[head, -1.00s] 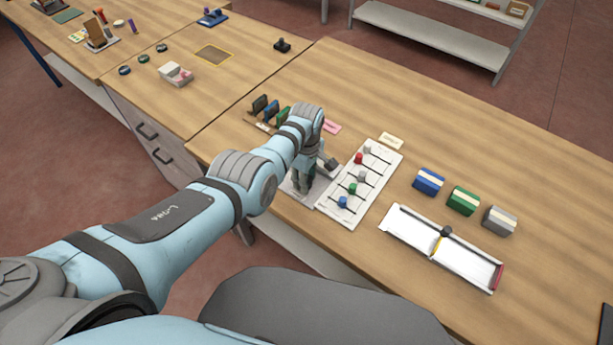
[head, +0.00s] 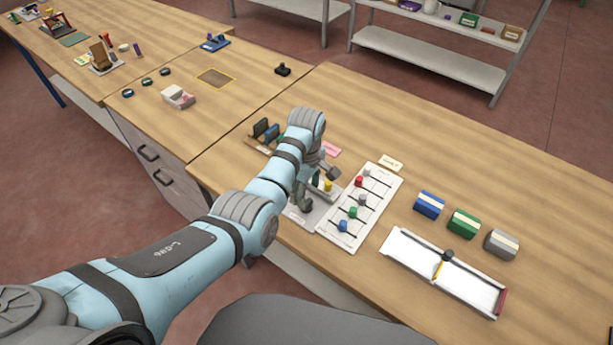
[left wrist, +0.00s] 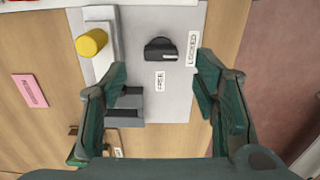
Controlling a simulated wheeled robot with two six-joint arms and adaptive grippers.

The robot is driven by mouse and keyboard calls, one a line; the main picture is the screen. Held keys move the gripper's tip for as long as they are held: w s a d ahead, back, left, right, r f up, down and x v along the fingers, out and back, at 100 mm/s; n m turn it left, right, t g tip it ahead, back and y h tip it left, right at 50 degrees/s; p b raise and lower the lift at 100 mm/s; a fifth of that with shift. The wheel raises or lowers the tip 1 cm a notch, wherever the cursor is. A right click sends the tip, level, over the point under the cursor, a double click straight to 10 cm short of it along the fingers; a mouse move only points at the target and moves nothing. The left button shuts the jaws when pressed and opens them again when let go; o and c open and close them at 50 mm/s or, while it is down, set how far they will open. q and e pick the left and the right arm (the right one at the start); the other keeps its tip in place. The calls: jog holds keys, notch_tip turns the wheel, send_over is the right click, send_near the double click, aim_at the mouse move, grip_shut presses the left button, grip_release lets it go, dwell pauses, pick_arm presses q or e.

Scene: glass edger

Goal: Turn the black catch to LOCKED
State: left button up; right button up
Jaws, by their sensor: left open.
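The black catch (left wrist: 158,49) is a dark knob with a short white mark near its right end, on a grey plate (left wrist: 180,102) in the left wrist view. A FREE label (left wrist: 159,81) lies just below the catch and a LOCKED label (left wrist: 192,49) to its right. I cannot tell exactly which label the mark points at. My left gripper (left wrist: 160,64) is open and empty, its green fingers on either side of the catch and apart from it. In the head view, my left gripper (head: 314,186) is over the plate and hides the catch. My right gripper is not in view.
A yellow knob (left wrist: 91,42) on a pale block stands left of the catch. A white slider board (head: 360,212) lies right of the plate, with a white tray (head: 442,270) and blue, green and grey blocks beyond. A pink card (left wrist: 30,90) lies on the table.

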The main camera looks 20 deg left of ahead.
aim_at(307, 202)
pick_arm(q)
notch_tip(307, 202, up, 7)
jog(key=shift+f, duration=0.1)
dwell(0.3)
